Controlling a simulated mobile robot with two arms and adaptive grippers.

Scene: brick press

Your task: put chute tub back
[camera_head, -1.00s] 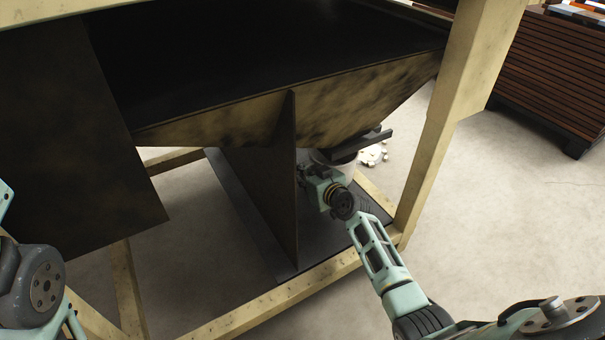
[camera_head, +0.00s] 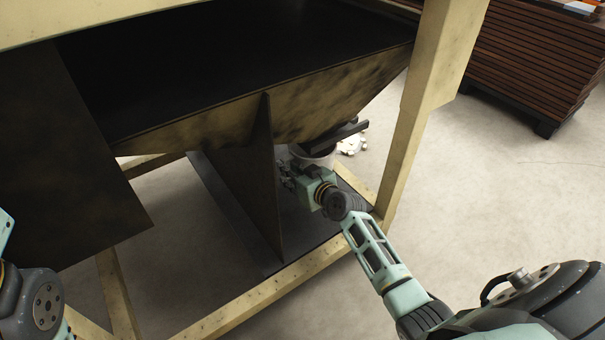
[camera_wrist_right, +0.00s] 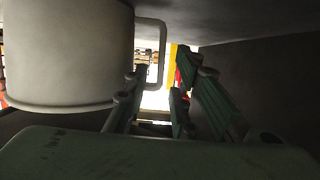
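The pale chute tub (camera_head: 318,158) stands under the hopper's chute in the head view, partly hidden by the chute and my right wrist. In the right wrist view, the tub (camera_wrist_right: 70,55) fills the upper left, upright, with its loop handle (camera_wrist_right: 162,50) sticking out to the right. My right gripper (camera_wrist_right: 160,95) is open, with its fingers on either side of the handle's outer bar; I cannot tell whether they touch it. In the head view, the right gripper (camera_head: 288,180) is beside the tub, close to the dark upright plate. My left gripper is out of frame.
The dark upright plate (camera_head: 240,190) stands left of my right gripper. The hopper (camera_head: 330,95) hangs low above. A wooden post (camera_head: 405,150) and bottom beam (camera_head: 290,290) frame the space. Pale lumps (camera_head: 351,144) lie behind the tub. Open floor lies right.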

